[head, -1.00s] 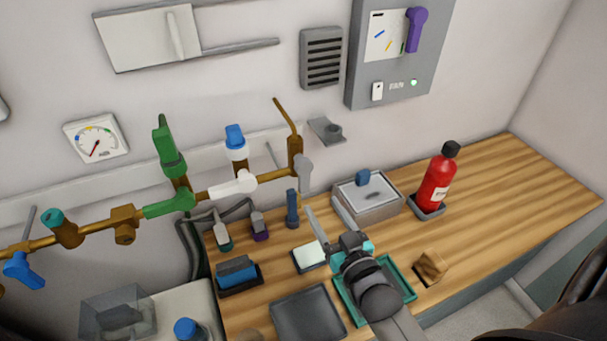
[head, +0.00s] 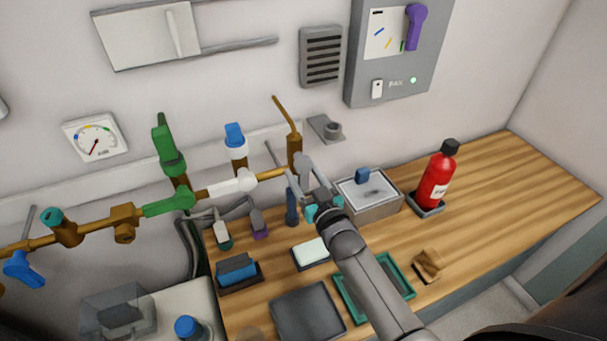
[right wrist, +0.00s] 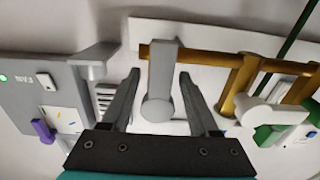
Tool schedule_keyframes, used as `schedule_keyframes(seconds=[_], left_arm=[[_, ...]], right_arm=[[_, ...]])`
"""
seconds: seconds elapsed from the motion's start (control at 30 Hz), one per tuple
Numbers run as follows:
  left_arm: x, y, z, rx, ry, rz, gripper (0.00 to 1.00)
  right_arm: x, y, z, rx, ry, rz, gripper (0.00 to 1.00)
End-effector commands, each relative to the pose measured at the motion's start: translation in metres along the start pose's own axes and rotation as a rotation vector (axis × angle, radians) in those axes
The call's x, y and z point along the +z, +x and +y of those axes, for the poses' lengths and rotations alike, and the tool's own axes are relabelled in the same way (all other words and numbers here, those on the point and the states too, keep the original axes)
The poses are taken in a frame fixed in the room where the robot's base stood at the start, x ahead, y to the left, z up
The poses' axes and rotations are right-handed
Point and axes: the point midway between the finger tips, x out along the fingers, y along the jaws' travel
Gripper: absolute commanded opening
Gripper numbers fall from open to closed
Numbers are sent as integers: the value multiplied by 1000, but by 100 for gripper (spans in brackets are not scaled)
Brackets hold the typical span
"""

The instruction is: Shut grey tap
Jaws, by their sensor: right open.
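The grey tap (head: 301,163) sits at the right end of the brass pipe (head: 270,174), below an upright brass branch. In the right wrist view its grey lever (right wrist: 161,75) lies crosswise to the pipe and has a round end. My right gripper (head: 303,178) is at the tap in the head view. In the right wrist view my right gripper (right wrist: 159,78) is open, with one finger on each side of the lever and visible gaps to both. In the head view the fingers partly hide the tap. My left gripper is not in view.
On the same pipe are a white tap (head: 232,187) and a green tap (head: 168,203). Below are a blue-handled tool (head: 291,206), a grey box (head: 372,208) and a white block in a dark tray (head: 311,251). A red bottle (head: 437,177) stands right.

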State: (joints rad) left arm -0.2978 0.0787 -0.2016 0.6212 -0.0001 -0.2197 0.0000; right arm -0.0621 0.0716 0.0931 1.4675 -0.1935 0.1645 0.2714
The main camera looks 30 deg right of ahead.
Motion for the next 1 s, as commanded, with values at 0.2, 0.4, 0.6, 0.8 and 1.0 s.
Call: schedule_keyframes(seconds=[0.2,0.4,0.6,0.8,1.0], left_arm=[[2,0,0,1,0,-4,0],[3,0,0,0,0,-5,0],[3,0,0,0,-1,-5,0],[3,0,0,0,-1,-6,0],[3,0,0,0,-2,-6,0]], right_arm=[[0,0,0,0,0,0,56],[0,0,0,0,0,-1,33],[0,0,0,0,0,0,11],[0,0,0,0,0,-1,0],[0,-1,0,0,0,-1,0]])
